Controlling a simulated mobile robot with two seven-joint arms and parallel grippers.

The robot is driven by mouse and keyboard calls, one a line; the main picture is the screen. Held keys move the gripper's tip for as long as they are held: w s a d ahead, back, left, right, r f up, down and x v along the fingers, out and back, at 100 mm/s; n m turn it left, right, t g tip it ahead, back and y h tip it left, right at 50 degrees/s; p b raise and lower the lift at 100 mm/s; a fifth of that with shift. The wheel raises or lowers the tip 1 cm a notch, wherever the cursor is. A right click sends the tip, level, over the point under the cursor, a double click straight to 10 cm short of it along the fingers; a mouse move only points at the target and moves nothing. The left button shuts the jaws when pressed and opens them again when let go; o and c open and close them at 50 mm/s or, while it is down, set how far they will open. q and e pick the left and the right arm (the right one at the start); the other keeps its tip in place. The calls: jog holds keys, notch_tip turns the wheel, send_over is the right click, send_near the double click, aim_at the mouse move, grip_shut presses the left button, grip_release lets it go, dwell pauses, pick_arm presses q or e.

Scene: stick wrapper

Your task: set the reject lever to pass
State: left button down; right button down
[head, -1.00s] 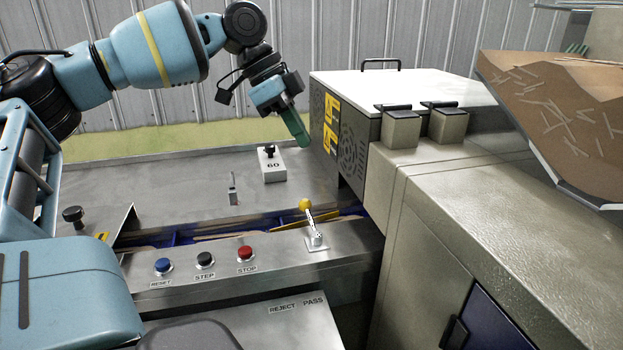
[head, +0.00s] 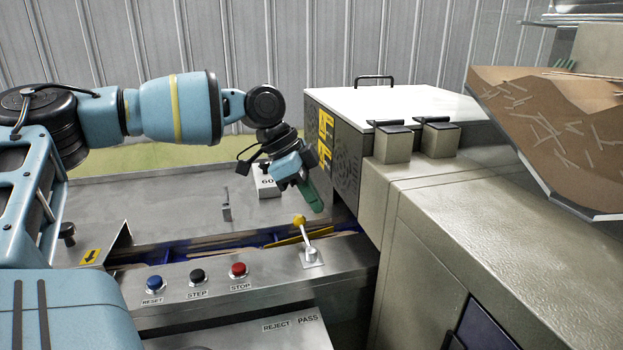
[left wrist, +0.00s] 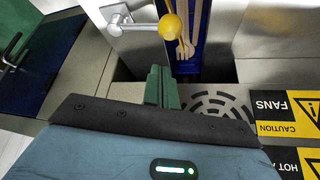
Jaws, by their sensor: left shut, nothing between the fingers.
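The reject lever (head: 305,233) has a yellow ball knob on a metal stem and stands on a small square plate on the steel control panel. Its stem leans up and left in the head view. The REJECT label (head: 275,327) and PASS label (head: 306,321) are on the panel below it, PASS to the right. My left gripper (head: 317,204) has green fingers, closed together and empty, just above and right of the knob. In the left wrist view the closed fingers (left wrist: 160,86) are apart from the yellow knob (left wrist: 170,27). My right gripper is not in view.
Blue RESET (head: 154,284), black STEP (head: 198,276) and red STOP (head: 239,269) buttons line the panel left of the lever. A blue channel with wooden sticks (head: 190,246) runs behind it. The machine housing (head: 341,150) with a fan grille stands close right of my gripper.

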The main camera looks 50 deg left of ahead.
pick_arm(q)
jog(key=shift+s+a+f, duration=0.6)
jog(key=shift+a, duration=0.1)
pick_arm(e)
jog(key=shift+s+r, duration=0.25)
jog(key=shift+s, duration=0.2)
pick_arm(q)
jog(key=shift+p, duration=0.3)
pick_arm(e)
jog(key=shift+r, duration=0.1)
pick_arm(q)
jog(key=shift+s+a+n+p, duration=0.15)
jog(key=shift+s+n+p, duration=0.1)
jog(key=shift+n+p, duration=0.15)
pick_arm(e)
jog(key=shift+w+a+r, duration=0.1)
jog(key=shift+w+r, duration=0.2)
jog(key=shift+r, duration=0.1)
pick_arm(q)
jog(key=shift+t, duration=0.3)
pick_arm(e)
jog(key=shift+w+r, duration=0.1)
